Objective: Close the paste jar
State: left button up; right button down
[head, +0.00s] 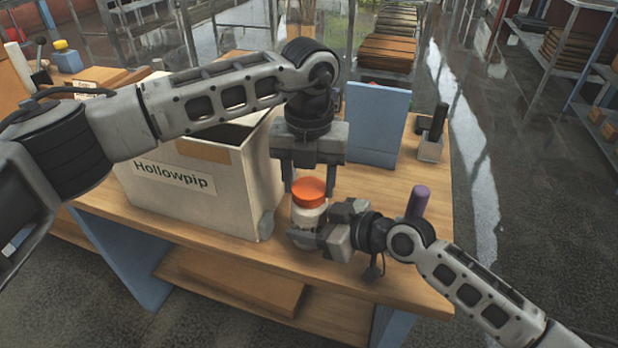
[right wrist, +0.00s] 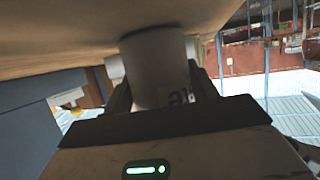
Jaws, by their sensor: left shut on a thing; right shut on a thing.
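The paste jar (head: 307,217) is a white jar standing upright on the wooden table near its front edge. Its orange lid (head: 309,189) sits on top of the jar, and whether it is fully seated cannot be told. My left gripper (head: 310,190) points down from above with its fingers on either side of the lid, shut on it. My right gripper (head: 318,238) comes in from the right, low down, shut on the jar's body. In the right wrist view the white jar body (right wrist: 157,70) shows between the fingers, with part of a dark-lettered label.
A large pale box labelled Hollowpip (head: 190,190) stands close left of the jar. A blue panel (head: 376,125) stands behind. A purple cylinder (head: 418,201) stands to the right, behind my right arm. A small grey holder with a dark item (head: 431,147) is at the table's right edge.

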pick_arm(q)
jog(key=m, duration=1.7)
jog(key=o, duration=1.1)
jog(key=shift+o, duration=0.2)
jog(key=shift+r, duration=0.1)
notch_tip(320, 180, up, 12)
pick_arm(e)
jog(key=shift+c, duration=1.9)
grip_release()
